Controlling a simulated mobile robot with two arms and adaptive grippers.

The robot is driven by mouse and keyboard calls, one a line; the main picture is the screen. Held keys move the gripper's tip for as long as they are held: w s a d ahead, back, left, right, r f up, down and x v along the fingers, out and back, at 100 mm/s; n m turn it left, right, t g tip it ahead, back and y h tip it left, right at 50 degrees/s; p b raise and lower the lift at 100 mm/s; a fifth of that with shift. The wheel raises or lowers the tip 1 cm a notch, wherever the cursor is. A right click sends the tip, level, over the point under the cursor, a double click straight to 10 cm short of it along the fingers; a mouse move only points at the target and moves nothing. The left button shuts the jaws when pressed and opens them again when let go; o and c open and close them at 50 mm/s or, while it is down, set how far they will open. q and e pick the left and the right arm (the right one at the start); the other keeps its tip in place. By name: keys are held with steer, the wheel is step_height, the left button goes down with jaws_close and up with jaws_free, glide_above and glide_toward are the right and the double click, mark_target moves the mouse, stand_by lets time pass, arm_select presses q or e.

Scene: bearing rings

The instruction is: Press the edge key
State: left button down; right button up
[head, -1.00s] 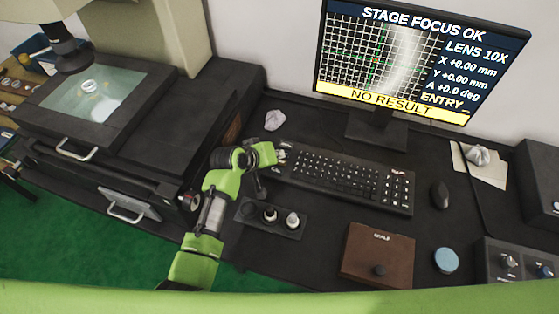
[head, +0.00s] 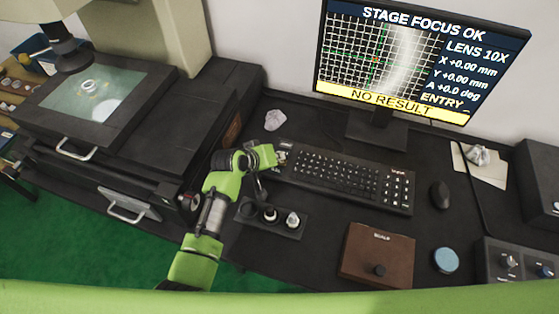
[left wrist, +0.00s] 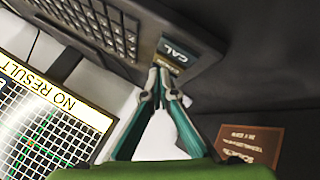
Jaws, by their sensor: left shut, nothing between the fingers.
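The black keyboard (head: 345,178) lies on the dark desk below the monitor. My left gripper (head: 282,156) is over its left end in the head view. In the left wrist view the left gripper (left wrist: 163,72) is shut and empty, its fingertips at a small key (left wrist: 170,62) whose label is too small to read. A key labelled CAL (left wrist: 172,48) is beside it. I cannot tell whether the tips touch the key. The monitor (head: 420,60) reads STAGE FOCUS OK, LENS 10X, NO RESULT and ENTRY. My right gripper is not in view.
A black holder with knobs (head: 270,218) sits in front of the keyboard. A brown SCALE box (head: 376,255), a blue round pad (head: 446,260) and a mouse (head: 439,195) are to the right. The microscope stage (head: 95,95) is at left.

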arm_select(q)
steer(key=shift+f, duration=0.35)
stand_by(0.3)
steer(key=shift+r, duration=0.1)
steer(key=shift+r+p, duration=0.7)
steer(key=shift+p, duration=0.2)
step_height(320, 180, up, 5)
steer(key=p, duration=0.5)
steer(key=shift+r, duration=0.1)
